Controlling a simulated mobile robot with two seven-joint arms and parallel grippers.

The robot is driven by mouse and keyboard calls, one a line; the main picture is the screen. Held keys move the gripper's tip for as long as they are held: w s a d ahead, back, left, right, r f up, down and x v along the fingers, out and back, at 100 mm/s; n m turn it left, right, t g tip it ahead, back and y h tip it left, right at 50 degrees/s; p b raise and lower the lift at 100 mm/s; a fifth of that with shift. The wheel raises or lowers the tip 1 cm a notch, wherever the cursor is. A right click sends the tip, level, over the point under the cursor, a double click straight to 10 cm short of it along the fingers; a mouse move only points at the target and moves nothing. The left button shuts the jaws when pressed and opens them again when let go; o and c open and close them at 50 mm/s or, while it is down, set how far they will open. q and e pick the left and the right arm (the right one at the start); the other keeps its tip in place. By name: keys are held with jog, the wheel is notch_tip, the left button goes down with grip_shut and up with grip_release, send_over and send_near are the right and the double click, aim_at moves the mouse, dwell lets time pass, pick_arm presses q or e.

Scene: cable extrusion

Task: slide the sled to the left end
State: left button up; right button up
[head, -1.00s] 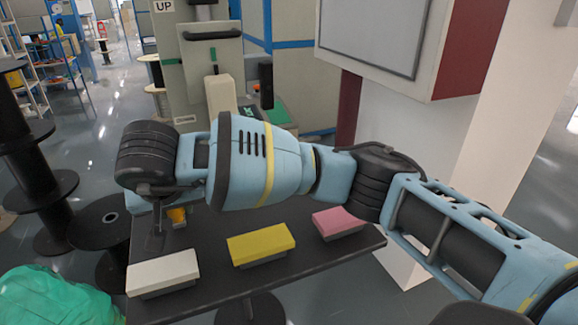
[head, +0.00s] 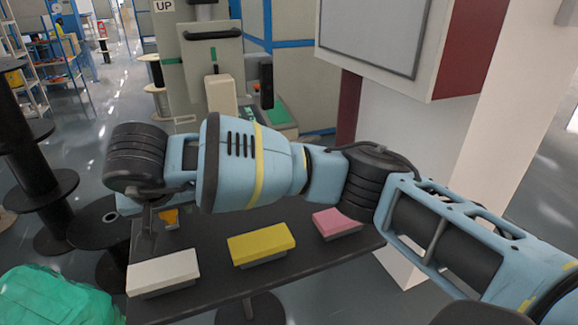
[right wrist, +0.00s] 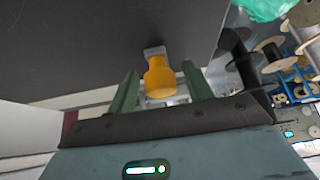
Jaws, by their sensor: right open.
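An orange knob (head: 170,216), which I take to be the sled's handle, shows near the far left of the dark table, partly hidden by my right arm. In the right wrist view the knob (right wrist: 159,80) sits on a small grey piece (right wrist: 154,52). My right gripper (right wrist: 160,70) is open, with its two green fingers on either side of the knob and a visible gap to each. In the head view the fingers are mostly hidden behind the wrist. The sled's track and its ends cannot be made out. My left gripper is not in view.
On the dark table (head: 205,285) stand a white block (head: 163,270), a yellow block (head: 262,243) and a pink block (head: 337,222), nearer the front edge. Black spools (head: 97,222) and a green bag (head: 55,298) stand left of the table. A white pillar (head: 415,150) rises at right.

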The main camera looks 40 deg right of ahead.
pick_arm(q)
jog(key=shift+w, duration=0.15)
pick_arm(e)
jog(key=shift+r, duration=0.2)
jog(key=shift+r+p, duration=0.5)
jog(key=shift+r, duration=0.05)
jog(key=shift+r+p, duration=0.65)
jog(key=shift+r, duration=0.25)
jog(key=shift+r+p, duration=1)
jog(key=shift+r, duration=0.4)
jog(key=shift+r+p, duration=0.7)
jog(key=shift+r, duration=0.3)
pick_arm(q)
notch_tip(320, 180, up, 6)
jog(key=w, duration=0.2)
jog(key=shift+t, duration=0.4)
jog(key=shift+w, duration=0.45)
pick_arm(e)
jog(key=shift+f, duration=0.1)
